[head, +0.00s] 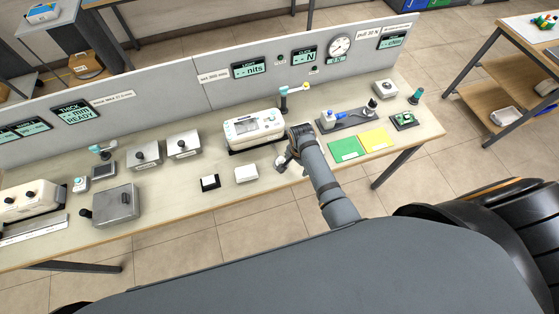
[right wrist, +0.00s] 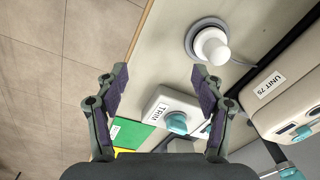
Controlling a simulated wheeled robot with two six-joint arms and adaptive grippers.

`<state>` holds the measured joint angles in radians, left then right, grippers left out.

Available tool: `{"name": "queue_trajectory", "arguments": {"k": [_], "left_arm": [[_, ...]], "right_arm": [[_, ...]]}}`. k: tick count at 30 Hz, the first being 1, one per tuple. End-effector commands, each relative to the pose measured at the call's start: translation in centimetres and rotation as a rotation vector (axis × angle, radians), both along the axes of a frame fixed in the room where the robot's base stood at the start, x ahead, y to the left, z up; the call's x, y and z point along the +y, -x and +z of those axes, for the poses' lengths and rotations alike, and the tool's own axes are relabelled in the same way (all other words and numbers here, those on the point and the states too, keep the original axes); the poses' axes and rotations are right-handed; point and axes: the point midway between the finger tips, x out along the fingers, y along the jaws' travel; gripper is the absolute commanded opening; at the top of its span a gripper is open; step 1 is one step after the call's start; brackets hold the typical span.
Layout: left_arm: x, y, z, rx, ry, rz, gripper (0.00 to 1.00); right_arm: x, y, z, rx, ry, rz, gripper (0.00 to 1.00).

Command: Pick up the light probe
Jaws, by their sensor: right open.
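The probe lies beyond the tip of the right-hand finger in that view, apart from the gripper. In the head view my right gripper (head: 289,157) is above the bench, in front of the white instrument (head: 253,129), and partly covers the area around the probe. My left gripper is not in view.
A TRIM box (right wrist: 164,101) with a teal knob sits below the gripper in the right wrist view, near the UNIT 75 housing (right wrist: 280,95). Green (head: 346,149) and yellow (head: 375,139) cards lie to the right.

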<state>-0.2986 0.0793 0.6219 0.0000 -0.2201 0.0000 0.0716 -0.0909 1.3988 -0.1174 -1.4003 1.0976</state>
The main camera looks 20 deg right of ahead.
Motion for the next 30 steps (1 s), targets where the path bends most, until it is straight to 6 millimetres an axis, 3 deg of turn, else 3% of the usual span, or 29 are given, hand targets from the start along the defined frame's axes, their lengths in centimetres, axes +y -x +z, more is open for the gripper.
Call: {"name": "queue_trajectory", "arguments": {"k": [6,12,15,19,22,30], "left_arm": [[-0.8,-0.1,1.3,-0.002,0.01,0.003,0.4],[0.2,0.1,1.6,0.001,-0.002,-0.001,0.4],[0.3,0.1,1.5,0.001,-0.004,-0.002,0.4],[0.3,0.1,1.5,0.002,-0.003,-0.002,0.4],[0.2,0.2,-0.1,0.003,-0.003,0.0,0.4],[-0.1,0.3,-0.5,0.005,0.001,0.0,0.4]], "right_arm": [[3.6,-4.4,4.8,0.043,-0.036,-0.32,0.69],[4.9,-5.7,6.5,0.069,-0.04,-0.459,0.69],[4.8,-5.7,6.0,0.069,-0.039,-0.461,0.69],[4.8,-5.6,3.8,0.072,-0.037,-0.459,0.69],[4.8,-5.6,1.6,0.068,-0.038,-0.459,0.69],[4.7,-5.7,0.9,0.066,-0.039,-0.459,0.69]]}}
